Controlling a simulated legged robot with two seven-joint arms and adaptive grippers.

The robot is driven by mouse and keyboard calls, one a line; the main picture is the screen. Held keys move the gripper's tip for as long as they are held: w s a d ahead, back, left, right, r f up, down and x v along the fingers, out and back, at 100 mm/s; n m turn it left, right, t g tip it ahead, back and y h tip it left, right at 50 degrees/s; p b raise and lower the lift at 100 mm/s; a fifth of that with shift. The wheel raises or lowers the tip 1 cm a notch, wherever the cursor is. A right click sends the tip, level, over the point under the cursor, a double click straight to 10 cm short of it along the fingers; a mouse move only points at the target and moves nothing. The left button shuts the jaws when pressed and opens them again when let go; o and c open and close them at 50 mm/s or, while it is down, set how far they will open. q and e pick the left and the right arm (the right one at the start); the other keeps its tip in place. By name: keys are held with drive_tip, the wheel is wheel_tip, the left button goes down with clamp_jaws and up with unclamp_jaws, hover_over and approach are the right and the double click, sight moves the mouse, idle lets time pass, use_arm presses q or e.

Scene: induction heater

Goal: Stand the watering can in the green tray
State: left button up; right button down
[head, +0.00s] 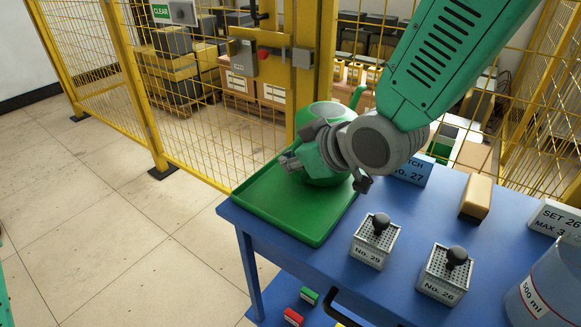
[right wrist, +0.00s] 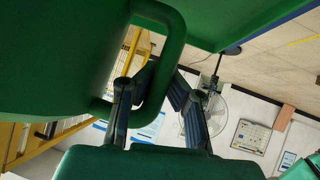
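The green watering can (head: 322,113) is at the back right of the green tray (head: 270,212), partly hidden by my right wrist. Its spout points to the back right in the head view. In the right wrist view its handle (right wrist: 176,60) runs between the fingers of my right gripper (right wrist: 166,76). The fingertips close in on the handle bar from both sides. In the head view the right gripper (head: 290,161) is on the can's near left side. My left gripper is not in view.
On the blue table (head: 400,205) right of the tray are two perforated blocks with black knobs (head: 375,240) (head: 446,274), a tan block (head: 476,197), a sign (head: 410,171) and a clear beaker (head: 548,290). A yellow mesh fence (head: 200,110) stands behind. The tray's front is empty.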

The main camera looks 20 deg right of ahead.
drive_tip(key=shift+w+a+f, duration=0.1)
drive_tip(key=shift+a+f, duration=0.15)
drive_tip(key=shift+f, duration=0.35)
drive_tip(key=shift+a+r, duration=0.1)
drive_tip(key=shift+a, duration=0.55)
drive_tip(key=c, duration=1.9)
unclamp_jaws()
drive_tip(key=shift+d, duration=0.2)
drive_tip(key=shift+o, duration=0.9)
drive_tip(key=shift+d+f, duration=0.2)
drive_tip(key=shift+d, duration=0.25)
drive_tip(key=shift+a+r, duration=0.1)
drive_tip(key=shift+a, duration=0.05)
drive_tip(key=shift+s+a+r, duration=0.1)
drive_tip(key=shift+s+r, duration=0.15)
use_arm(q)
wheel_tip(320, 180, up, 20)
drive_tip(key=p, duration=2)
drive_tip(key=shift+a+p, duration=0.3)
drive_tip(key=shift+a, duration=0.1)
use_arm(e)
drive_tip(key=v, duration=1.1)
drive_tip(key=shift+s, duration=0.2)
